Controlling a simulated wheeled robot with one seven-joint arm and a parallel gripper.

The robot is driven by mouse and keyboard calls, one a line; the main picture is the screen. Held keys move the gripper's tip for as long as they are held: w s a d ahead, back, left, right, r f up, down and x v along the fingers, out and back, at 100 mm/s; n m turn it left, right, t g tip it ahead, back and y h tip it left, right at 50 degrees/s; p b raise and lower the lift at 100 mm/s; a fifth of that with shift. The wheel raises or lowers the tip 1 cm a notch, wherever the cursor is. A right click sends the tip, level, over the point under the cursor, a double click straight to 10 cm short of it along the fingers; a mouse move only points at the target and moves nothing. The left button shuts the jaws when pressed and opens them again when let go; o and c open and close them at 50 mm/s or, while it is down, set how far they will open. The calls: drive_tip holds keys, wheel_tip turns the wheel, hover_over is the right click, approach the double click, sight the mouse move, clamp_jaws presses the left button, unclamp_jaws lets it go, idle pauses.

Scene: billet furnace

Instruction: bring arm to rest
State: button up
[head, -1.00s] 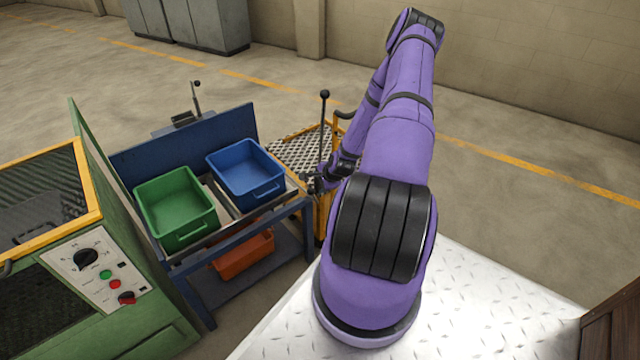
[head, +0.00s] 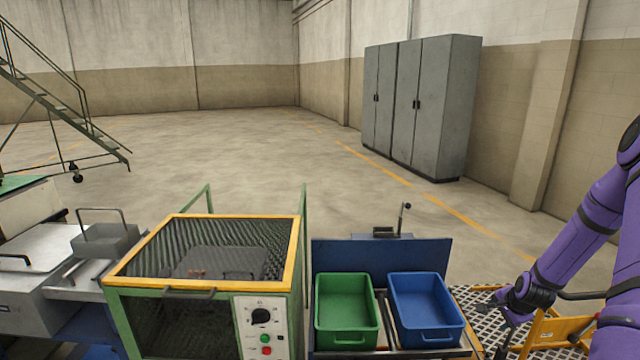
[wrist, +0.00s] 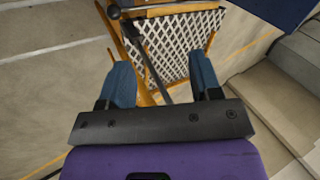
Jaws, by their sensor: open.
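My purple arm enters the head view from the right edge, with its upper part cut off. My gripper (head: 490,302) is at the far right of the bench, just right of the blue bin. In the wrist view my gripper (wrist: 163,85) shows two blue fingers spread apart with nothing between them. A dark lever rod with a knob end runs behind and between the fingers in that view, and I cannot tell how near it is. The yellow-framed mesh platform (wrist: 175,45) lies beyond the fingertips.
A green bin (head: 345,312) and a blue bin (head: 425,308) stand on the blue bench. Left of them is a green furnace with a yellow-framed mesh top (head: 205,219). The floor behind the bench is open.

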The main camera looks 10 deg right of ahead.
drive_tip(key=a+r+n, duration=0.3)
drive_tip(key=a+r, duration=0.3)
drive_tip(key=r, duration=0.5)
drive_tip(key=a+r+n+g, duration=0.1)
drive_tip(key=a+r+n, duration=0.2)
drive_tip(key=a+r, duration=0.55)
drive_tip(key=a+r+n, duration=0.3)
drive_tip(key=a+r, duration=0.1)
drive_tip(key=r, duration=0.8)
drive_tip(key=s+a+r+n, duration=0.5)
drive_tip(key=s+a+r, duration=0.5)
drive_tip(key=a+r, duration=0.15)
drive_tip(key=s+a+r+n, duration=0.1)
drive_tip(key=s+a+n, duration=0.1)
drive_tip(key=s, duration=0.5)
drive_tip(key=s+a+r+n+y, duration=0.1)
drive_tip(key=s+a+r, duration=0.1)
drive_tip(key=s+a, duration=0.2)
drive_tip(key=s, duration=0.2)
drive_tip(key=shift+s+a+n+t, duration=0.2)
drive_tip(key=shift+s+n+t, duration=0.15)
drive_tip(key=shift+n+t, duration=0.05)
